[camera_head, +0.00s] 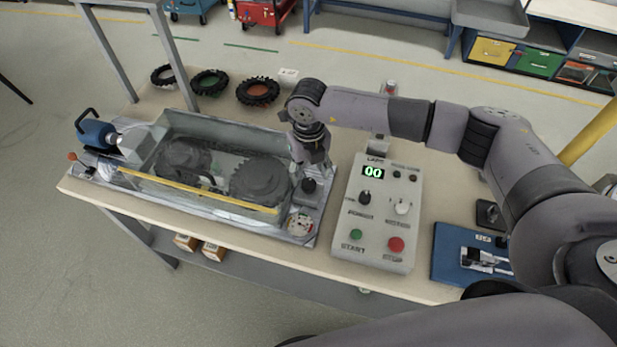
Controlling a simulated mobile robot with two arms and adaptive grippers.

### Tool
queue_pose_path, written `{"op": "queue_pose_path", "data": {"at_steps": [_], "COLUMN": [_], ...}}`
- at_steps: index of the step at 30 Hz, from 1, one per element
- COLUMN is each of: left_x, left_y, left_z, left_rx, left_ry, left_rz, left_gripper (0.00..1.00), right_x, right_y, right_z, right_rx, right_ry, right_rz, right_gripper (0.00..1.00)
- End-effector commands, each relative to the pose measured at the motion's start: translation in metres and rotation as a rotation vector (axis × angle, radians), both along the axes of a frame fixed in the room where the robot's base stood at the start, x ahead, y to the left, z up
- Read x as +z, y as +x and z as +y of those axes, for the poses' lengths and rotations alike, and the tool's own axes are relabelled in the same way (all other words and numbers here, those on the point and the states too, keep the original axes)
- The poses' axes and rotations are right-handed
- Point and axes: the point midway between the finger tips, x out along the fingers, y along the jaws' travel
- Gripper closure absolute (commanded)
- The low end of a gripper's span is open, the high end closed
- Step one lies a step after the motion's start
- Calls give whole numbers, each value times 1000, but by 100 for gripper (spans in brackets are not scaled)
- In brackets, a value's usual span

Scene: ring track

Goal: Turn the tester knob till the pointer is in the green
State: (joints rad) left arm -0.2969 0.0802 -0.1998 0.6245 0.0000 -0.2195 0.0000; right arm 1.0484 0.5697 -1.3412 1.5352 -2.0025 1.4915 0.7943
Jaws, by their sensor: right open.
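The tester stands at the right end of the long machine on the table. Its black knob (309,187) sits on top of a small grey block. A small round dial (301,224) is just in front of the knob. The dial is too small to read its pointer or colours. My right gripper (313,168) points down right above the knob, open. I cannot tell whether its fingers touch the knob. My left gripper is not in view.
A control box (375,220) with a green "00" display, knobs and buttons stands close right of the tester. A blue board (450,255) with a metal clamp lies farther right. Toothed black rings (258,91) lie at the back left. A grey frame post (175,55) rises there.

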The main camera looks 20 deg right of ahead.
Motion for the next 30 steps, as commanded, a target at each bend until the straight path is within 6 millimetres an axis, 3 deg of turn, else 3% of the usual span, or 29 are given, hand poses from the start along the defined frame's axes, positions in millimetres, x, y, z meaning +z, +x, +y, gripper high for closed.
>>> {"op": "queue_pose_path", "data": {"at_steps": [3,9,15,20,30], "left_x": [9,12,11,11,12], "left_y": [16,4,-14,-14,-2], "left_z": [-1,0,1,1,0], "left_rx": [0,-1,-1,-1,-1], "left_ry": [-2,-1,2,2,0], "left_rz": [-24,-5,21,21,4], "left_gripper": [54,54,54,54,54], "right_x": [-20,-43,-49,-49,-49], "right_y": [-1,0,0,0,0], "right_z": [0,0,0,0,0], "right_rx": [0,-1,1,1,0], "right_ry": [0,0,0,0,0], "right_rz": [3,1,-1,-1,-1], "right_gripper": [47,47,47,47,69]}}
